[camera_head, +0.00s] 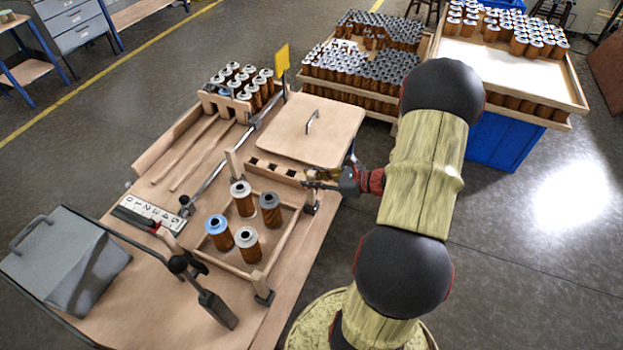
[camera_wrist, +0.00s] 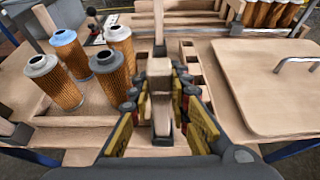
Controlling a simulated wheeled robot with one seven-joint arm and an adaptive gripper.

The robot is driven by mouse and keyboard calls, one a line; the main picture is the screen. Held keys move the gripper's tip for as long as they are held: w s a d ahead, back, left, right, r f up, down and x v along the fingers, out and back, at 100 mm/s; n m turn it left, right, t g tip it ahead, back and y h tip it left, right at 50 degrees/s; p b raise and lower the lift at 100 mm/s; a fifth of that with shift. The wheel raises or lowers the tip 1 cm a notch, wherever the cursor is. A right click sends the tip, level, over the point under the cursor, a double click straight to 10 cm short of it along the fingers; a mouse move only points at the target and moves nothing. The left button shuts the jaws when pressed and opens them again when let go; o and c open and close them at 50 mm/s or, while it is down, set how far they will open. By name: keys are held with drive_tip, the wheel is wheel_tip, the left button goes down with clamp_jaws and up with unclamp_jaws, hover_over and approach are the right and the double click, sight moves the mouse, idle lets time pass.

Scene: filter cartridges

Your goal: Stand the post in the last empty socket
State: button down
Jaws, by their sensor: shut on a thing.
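My gripper (camera_head: 318,181) is shut on a short wooden post (camera_wrist: 160,95), its yellow-padded fingers on either side of it. The post is about upright at the right corner of the low wooden frame (camera_head: 285,240). A dark socket (camera_head: 312,208) shows just below the gripper there, and a grey piece lies at the post's foot in the wrist view. I cannot tell how deep the post sits. Other posts stand at the back corner (camera_head: 232,163) and the front corner (camera_head: 258,281). The left corner is partly hidden behind a dark clamp.
Several filter cartridges, one a blue-topped cartridge (camera_head: 219,232), stand inside the frame. A wooden strip with square holes (camera_head: 276,171) lies beside my gripper. A handled board (camera_head: 310,130) lies behind. A grey bin (camera_head: 70,265) is at left.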

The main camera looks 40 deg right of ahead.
drive_tip(key=shift+f+b, duration=0.45)
drive_tip(key=shift+f, duration=0.3)
drive_tip(key=c, duration=1.6)
unclamp_jaws()
drive_tip(key=v, duration=1.2)
drive_tip(key=shift+r, duration=0.1)
